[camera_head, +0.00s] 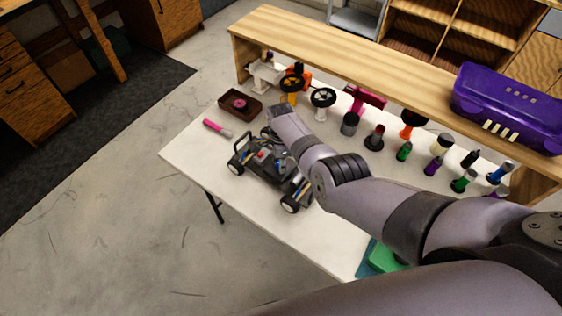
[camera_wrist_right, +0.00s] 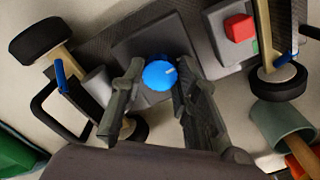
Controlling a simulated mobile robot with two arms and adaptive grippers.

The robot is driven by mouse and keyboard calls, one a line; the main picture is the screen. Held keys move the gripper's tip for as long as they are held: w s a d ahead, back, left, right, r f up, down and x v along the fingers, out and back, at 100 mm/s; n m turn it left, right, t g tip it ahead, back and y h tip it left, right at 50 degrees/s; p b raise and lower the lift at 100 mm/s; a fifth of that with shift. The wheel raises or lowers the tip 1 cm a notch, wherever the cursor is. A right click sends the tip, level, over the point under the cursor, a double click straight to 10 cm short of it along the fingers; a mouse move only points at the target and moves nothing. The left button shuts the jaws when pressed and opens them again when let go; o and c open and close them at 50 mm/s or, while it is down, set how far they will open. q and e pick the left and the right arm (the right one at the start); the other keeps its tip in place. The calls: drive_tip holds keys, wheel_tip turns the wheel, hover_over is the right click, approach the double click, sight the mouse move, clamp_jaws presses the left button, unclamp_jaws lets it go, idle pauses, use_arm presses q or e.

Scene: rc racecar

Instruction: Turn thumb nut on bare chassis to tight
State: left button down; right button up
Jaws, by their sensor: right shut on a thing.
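The bare chassis (camera_head: 262,168), a dark frame with black wheels, stands on the white table in the head view. In the right wrist view its dark plate (camera_wrist_right: 140,42) fills the upper middle. A round blue thumb nut (camera_wrist_right: 159,75) with a pale mark near its edge sits on that plate. My right gripper (camera_wrist_right: 158,72) is shut on the thumb nut, one finger on each side. In the head view my right arm hides the nut and the fingertips. My left gripper is not in view.
On the chassis a red block (camera_wrist_right: 238,28) stands right of the fingers. A pink-handled tool (camera_head: 216,128) and a brown tray (camera_head: 240,104) lie on the white table (camera_head: 190,150). Several coloured tools stand along the back by the wooden shelf (camera_head: 330,50), which carries a purple case (camera_head: 510,105).

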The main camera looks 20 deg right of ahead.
drive_tip(key=shift+m, duration=0.5)
drive_tip(key=o, duration=1.2)
drive_tip(key=shift+c, duration=0.2)
drive_tip(key=shift+r, duration=0.1)
wheel_tip(320, 180, up, 12)
idle(0.4)
